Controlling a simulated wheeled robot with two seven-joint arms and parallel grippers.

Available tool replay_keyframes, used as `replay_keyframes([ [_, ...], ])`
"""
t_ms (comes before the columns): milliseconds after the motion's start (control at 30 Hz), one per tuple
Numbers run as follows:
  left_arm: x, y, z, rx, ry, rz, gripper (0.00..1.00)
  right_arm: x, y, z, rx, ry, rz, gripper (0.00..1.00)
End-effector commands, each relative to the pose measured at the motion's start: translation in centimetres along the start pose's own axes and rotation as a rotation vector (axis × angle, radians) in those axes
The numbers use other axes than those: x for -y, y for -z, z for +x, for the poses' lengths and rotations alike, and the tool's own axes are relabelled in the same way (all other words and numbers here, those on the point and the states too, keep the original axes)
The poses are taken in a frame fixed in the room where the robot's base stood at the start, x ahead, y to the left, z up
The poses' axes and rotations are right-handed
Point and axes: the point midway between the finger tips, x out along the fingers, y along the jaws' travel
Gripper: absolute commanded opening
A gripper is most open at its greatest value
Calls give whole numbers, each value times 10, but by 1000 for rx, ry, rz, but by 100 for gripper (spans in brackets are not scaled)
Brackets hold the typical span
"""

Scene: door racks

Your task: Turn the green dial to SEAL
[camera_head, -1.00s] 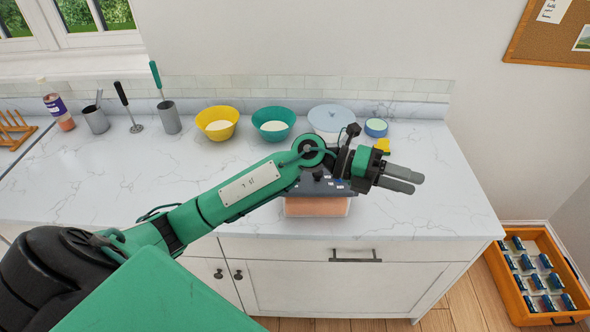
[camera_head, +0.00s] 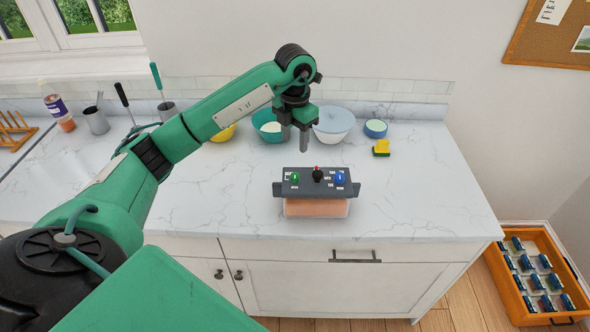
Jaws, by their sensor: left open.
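The green dial (camera_head: 294,178) sits at the left end of a dark grey control panel (camera_head: 306,190). A black knob with a red tip (camera_head: 317,174) is in the panel's middle, and a blue dial (camera_head: 340,178) is at its right. Small white labels lie around the dials, too small to read. My left gripper (camera_head: 294,144) is open and empty, pointing down above and behind the panel, apart from the green dial. My right gripper does not show.
The panel rests over a clear box with orange contents (camera_head: 316,208) near the counter's front edge. Behind stand a yellow bowl (camera_head: 222,134), a teal bowl (camera_head: 262,120), a lidded bowl (camera_head: 334,122) and a small blue bowl (camera_head: 376,128). A sponge (camera_head: 381,148) lies right. The right counter is clear.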

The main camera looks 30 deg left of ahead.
Motion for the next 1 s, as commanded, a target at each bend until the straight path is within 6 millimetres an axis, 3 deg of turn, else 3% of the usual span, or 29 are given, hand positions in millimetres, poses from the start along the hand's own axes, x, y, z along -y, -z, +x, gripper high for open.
replay_keyframes([
  [600,2,0,106,-1,5,1,46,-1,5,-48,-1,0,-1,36],
  [800,1,0,120,1,3,2,46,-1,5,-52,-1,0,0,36],
  [1000,1,0,122,1,3,2,46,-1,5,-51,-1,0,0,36],
])
